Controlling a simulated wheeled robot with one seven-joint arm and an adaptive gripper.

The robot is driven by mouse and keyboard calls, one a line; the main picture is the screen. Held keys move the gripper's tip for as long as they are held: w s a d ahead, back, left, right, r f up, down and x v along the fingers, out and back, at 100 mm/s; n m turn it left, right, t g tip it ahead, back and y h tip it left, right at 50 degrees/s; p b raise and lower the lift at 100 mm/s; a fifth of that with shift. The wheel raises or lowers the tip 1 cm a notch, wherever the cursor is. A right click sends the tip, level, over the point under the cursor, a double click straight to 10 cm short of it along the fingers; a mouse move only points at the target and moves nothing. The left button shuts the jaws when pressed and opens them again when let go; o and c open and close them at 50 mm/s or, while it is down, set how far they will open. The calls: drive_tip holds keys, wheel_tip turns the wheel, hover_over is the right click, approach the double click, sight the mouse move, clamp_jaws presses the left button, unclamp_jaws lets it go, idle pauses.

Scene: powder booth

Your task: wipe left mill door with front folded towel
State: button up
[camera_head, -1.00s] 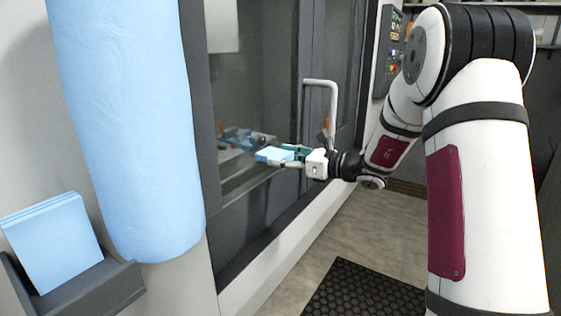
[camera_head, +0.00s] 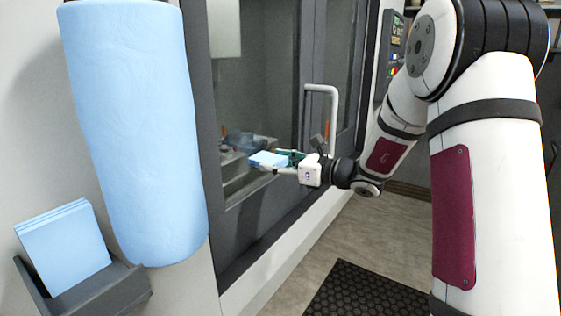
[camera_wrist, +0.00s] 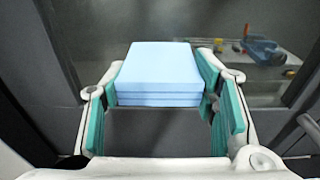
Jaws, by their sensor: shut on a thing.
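My gripper (camera_head: 287,164) is shut on a folded light blue towel (camera_head: 267,159). The towel sticks out past the fingertips and also shows between the teal finger pads in the wrist view (camera_wrist: 158,72). The left mill door (camera_head: 262,100) is a dark-framed glass panel directly ahead of the towel. The towel is close to its glass; I cannot tell whether they touch. More folded blue towels (camera_head: 64,247) stand in a grey holder at the lower left.
A large blue roll (camera_head: 135,130) hangs on the wall left of the door. A white door handle (camera_head: 333,115) stands just beyond my gripper. Small items (camera_wrist: 266,50) show behind the glass. A black mat (camera_head: 365,290) lies on the floor.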

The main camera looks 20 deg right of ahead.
drive_tip(key=shift+s+a+r+p, duration=0.9)
drive_tip(key=shift+s+a, duration=1.3)
drive_tip(key=shift+a, duration=0.85)
drive_tip(key=shift+w+d+r+b, duration=0.5)
drive_tip(key=shift+w+d+b, duration=0.3)
drive_tip(key=shift+w+d, duration=3.1)
drive_tip(key=shift+s+a+r+p, duration=0.6)
drive_tip(key=shift+s+a+p, duration=0.9)
drive_tip(key=shift+s+a, duration=2.45)
drive_tip(key=shift+w+d+b, duration=0.25)
drive_tip(key=shift+w+d, duration=0.55)
drive_tip(key=shift+d, duration=0.25)
drive_tip(key=shift+w+d+b, duration=0.25)
drive_tip(key=shift+w+d, duration=0.5)
drive_tip(key=shift+d, duration=0.35)
drive_tip(key=shift+w+d+b, duration=0.25)
drive_tip(key=shift+w+d, duration=0.55)
drive_tip(key=shift+d, duration=0.25)
